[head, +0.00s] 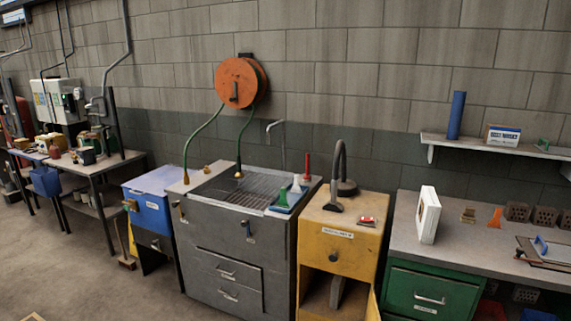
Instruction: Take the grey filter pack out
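Neither of my grippers is in the head view. I cannot pick out a grey filter pack with certainty. A yellow cabinet (314,240) stands in the middle, with a label and a round knob on its front. Its lower compartment is open, and a grey upright piece (336,291) shows inside; I cannot tell what it is. A yellow door panel (373,303) stands at the right of that opening. A white framed panel (428,216) stands upright on the bench at right; its contents are unclear.
A grey wash unit (222,254) with a grate stands left of the cabinet. A bench (462,262) with a green drawer (418,290) stands right, with hollow bricks (544,216) on it. A black hose nozzle (334,204) is on the cabinet top.

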